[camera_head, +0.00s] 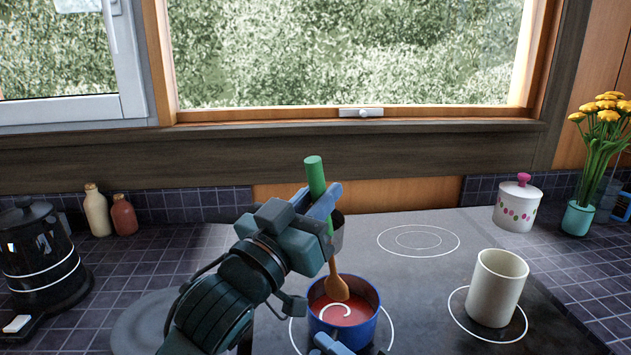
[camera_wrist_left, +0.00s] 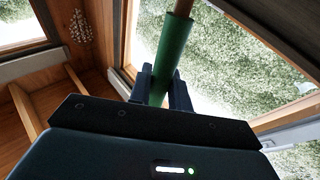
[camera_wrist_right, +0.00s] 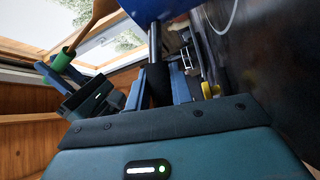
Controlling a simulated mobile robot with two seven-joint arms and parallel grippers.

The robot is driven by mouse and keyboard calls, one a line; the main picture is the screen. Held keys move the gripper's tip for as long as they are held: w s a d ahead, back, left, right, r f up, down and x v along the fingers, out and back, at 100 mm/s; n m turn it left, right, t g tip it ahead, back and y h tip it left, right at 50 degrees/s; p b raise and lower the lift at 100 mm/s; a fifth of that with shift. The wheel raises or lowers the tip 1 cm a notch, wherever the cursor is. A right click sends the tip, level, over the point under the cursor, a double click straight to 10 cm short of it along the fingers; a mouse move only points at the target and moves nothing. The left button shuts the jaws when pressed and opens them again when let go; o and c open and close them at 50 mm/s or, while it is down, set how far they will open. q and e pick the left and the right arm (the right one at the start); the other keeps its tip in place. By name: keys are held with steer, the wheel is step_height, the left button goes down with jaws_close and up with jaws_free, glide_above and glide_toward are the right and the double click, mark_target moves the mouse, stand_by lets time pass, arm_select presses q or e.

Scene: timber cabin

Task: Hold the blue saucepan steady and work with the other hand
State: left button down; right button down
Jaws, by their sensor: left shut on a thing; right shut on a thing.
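The blue saucepan (camera_head: 371,326) stands on the hob with red liquid (camera_head: 357,310) and a pale swirl inside. My left gripper (camera_head: 324,208) is shut on the green handle of a wooden spoon (camera_head: 315,176). The spoon is tilted, its wooden head (camera_head: 336,286) inside the pan at the liquid; whether it touches the bottom is hidden. In the left wrist view the green handle (camera_wrist_left: 172,52) passes between the fingers. My right gripper (camera_wrist_right: 158,90) is shut on the dark saucepan handle (camera_wrist_right: 154,45), below the blue pan (camera_wrist_right: 172,12). Only its blue tip (camera_head: 330,344) shows in the head view.
A cream mug (camera_head: 496,290) stands on the hob right of the pan. A kettle (camera_head: 40,255), two bottles (camera_head: 97,210) and a grey plate (camera_head: 135,325) are at left. A lidded jar (camera_head: 516,212) and flowers (camera_head: 580,215) stand at right.

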arm_select(q)
steer(key=shift+w+d+f, duration=0.15)
steer(key=shift+f, duration=0.85)
steer(key=shift+w+d+f, duration=0.1)
steer(key=shift+d+f, duration=0.05)
steer(key=shift+f, duration=0.8)
steer(key=shift+w+d+f, duration=0.15)
steer(key=shift+f, duration=0.85)
